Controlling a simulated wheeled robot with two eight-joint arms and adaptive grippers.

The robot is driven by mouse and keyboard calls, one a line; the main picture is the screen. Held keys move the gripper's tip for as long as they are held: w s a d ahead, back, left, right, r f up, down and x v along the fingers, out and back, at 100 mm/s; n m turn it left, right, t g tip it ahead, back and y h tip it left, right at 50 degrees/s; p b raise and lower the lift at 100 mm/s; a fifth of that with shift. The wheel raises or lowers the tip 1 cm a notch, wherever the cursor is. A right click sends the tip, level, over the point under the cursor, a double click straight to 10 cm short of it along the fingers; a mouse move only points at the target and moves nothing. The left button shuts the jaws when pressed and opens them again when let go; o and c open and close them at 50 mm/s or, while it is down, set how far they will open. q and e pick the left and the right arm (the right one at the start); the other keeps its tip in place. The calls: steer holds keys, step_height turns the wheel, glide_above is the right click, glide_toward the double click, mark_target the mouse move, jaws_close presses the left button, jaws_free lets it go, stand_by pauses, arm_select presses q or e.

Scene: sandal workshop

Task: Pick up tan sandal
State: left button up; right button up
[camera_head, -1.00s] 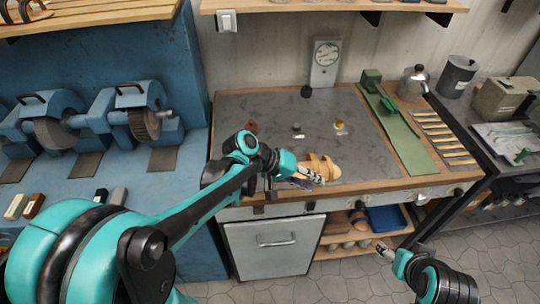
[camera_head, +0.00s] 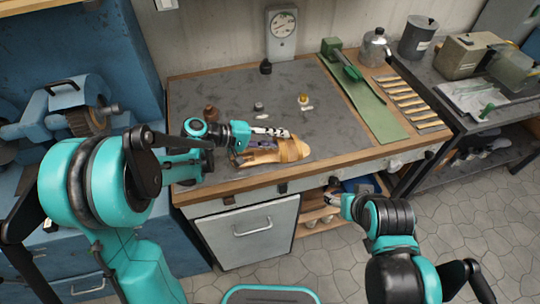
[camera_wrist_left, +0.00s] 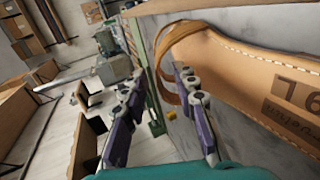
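The tan sandal (camera_head: 291,150) lies near the front edge of the grey bench top, its strap end to the right. In the left wrist view its insole (camera_wrist_left: 245,75), with a stamped label and pale stitching, fills the right side, and its strap arches near the fingertips. My left gripper (camera_head: 270,134) lies low along the sandal's far side and partly covers it. In the left wrist view the left gripper (camera_wrist_left: 160,76) has its fingers apart with nothing visible between them; whether one touches the sandal is unclear. My right gripper (camera_head: 334,198) is in front of the lower shelf; its finger opening is too small to judge.
The bench top (camera_head: 215,97) also bears small pots, a dial gauge (camera_head: 282,35) and a green mat (camera_head: 366,105) to the right. A drawer cabinet (camera_head: 248,232) stands below. Grinding machines (camera_head: 75,110) are at left. Grey bench surface behind the sandal is mostly clear.

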arm_select(q)
steer(key=shift+w+d+f, duration=0.1)
steer(key=shift+d, duration=0.15)
jaws_close()
steer(key=shift+r, duration=0.4)
step_height(320, 180, up, 4)
steer(key=shift+f+p, duration=0.1)
steer(key=shift+p, duration=1.15)
steer(key=s+d+r+p, duration=0.3)
steer(key=s+d+r, duration=0.3)
steer(key=d, duration=0.4)
steer(key=shift+r+p, duration=0.25)
steer(key=shift+p, duration=0.05)
